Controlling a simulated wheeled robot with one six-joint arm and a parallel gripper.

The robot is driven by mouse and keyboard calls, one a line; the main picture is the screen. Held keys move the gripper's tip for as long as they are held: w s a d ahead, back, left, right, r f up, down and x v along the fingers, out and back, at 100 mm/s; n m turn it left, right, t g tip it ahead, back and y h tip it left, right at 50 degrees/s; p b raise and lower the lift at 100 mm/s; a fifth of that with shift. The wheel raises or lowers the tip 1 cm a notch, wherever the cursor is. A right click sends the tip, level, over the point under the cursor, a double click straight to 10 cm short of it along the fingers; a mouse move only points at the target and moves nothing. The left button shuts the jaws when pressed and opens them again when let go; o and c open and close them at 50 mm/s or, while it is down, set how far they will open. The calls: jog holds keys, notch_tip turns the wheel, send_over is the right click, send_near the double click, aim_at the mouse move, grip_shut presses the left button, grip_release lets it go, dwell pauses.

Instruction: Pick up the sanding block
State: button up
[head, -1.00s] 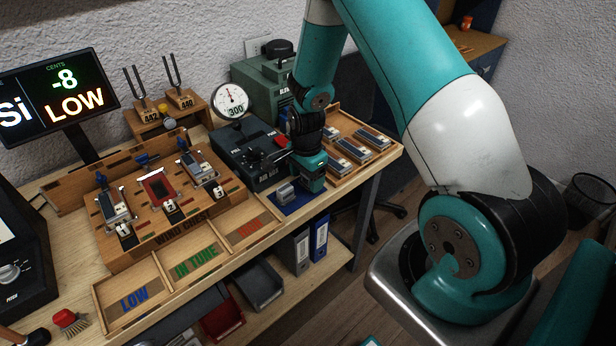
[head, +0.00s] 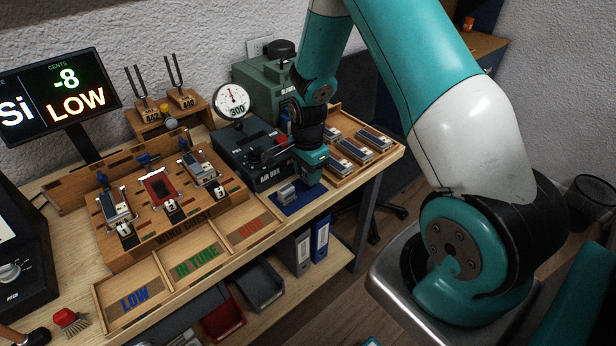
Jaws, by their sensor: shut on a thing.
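The air box (head: 240,165) with a round gauge (head: 232,101) stands close by. A grey metal fixture (head: 287,194) sits on a blue mat (head: 305,201) below my wrist. A wooden tray (head: 387,158) of reed plates is at right, the wind chest (head: 181,238) at left.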

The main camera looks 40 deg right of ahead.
notch_tip(320, 180, up, 18)
jog(key=b, duration=0.1)
jog(key=shift+r, duration=0.1)
